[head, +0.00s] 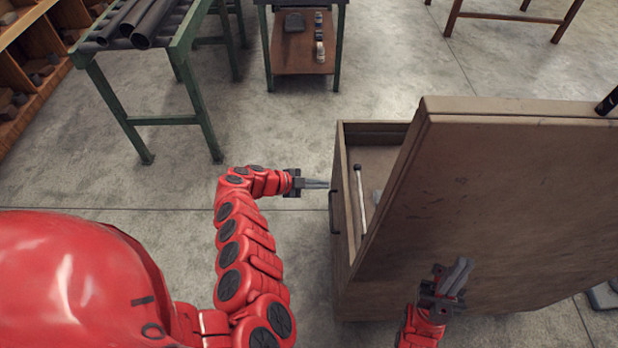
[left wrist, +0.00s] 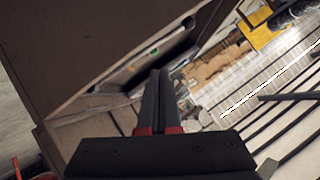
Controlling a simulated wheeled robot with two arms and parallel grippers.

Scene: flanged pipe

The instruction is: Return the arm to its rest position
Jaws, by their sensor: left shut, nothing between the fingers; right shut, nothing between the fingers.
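My left gripper (head: 316,184) is shut and empty in the head view. Its arm bends out from the left and its fingertips point right, close to the front of an open drawer (head: 342,165). Whether the tips touch the drawer front I cannot tell. The left wrist view shows the two left fingers (left wrist: 158,98) together with nothing between them. My right gripper (head: 452,278) is shut and empty, at the lower right of the head view, in front of or over the side of the brown cabinet (head: 500,190).
The drawer has a dark handle (head: 333,212) and holds a light rod (head: 360,188). A green-legged stand (head: 125,95) with dark pipes (head: 150,25) is at the upper left. A small table (head: 300,60) stands behind. The floor between them is clear.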

